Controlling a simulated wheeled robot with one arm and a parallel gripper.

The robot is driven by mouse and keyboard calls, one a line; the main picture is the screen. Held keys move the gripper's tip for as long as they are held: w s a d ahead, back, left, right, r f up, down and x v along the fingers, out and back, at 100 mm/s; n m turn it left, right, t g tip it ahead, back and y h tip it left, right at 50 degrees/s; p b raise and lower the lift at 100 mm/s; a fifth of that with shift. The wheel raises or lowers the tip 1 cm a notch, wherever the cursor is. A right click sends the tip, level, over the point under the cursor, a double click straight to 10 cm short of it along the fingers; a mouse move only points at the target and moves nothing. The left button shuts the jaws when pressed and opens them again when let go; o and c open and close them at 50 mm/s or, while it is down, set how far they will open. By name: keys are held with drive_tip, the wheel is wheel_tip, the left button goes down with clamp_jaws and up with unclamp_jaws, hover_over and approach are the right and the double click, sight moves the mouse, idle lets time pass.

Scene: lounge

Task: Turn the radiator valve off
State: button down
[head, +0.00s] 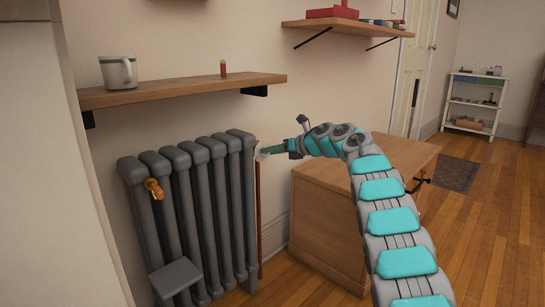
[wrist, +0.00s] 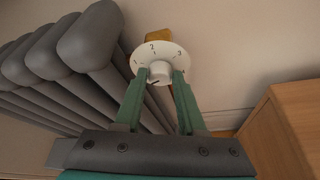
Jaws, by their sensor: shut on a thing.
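The radiator valve is a white round dial with numbers and a smaller central knob (wrist: 160,72), in the upper middle of the wrist view. A brass-coloured part (wrist: 158,34) shows behind it. My gripper (wrist: 161,78) is shut on the central knob, with one green finger on each side. In the head view my gripper (head: 268,151) reaches left to the upper right end of the grey radiator (head: 205,190), and the dial is mostly hidden there. The radiator also shows at the left of the wrist view (wrist: 85,45).
A wooden shelf (head: 180,90) with a mug (head: 118,72) and a small red item (head: 223,68) hangs above the radiator. A wooden cabinet (head: 330,220) stands right of the radiator, below my arm. A copper-coloured pipe (head: 259,215) runs down beside the radiator.

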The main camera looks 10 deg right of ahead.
drive_tip(key=shift+a+f+n+h+b, duration=0.1)
drive_tip(key=shift+n+h+b, duration=0.2)
drive_tip(key=shift+n+b, duration=0.3)
idle(0.3)
drive_tip(key=c, duration=0.5)
unclamp_jaws()
drive_tip(key=shift+s, duration=0.1)
drive_tip(key=v, duration=0.7)
drive_tip(key=shift+s, duration=0.3)
